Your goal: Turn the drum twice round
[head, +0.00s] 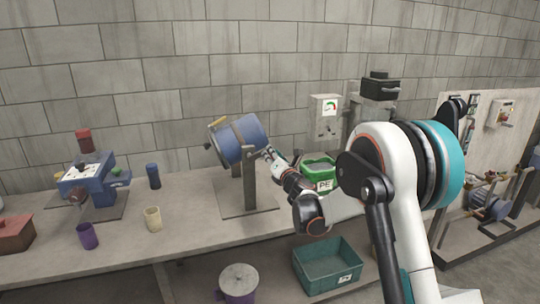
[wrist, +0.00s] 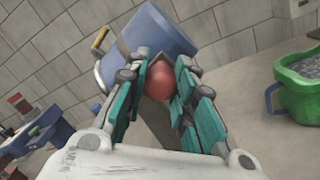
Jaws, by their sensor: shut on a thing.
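The drum (head: 238,140) is a blue cylinder with a lighter face and a tan handle on its left end. It hangs tilted on a grey stand on the bench. In the wrist view the drum (wrist: 155,30) fills the upper middle. My gripper (head: 271,155) is at the drum's right side. In the wrist view my gripper (wrist: 160,80) has its teal fingers closed around a red ball knob (wrist: 160,88). How the knob joins the drum is hidden behind the fingers.
A green tub (head: 318,168) of grey material marked PE stands right of the drum. A blue machine (head: 88,182) and several cups are at left. A teal crate (head: 328,266) and a lidded bin (head: 238,282) are below the bench's front edge.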

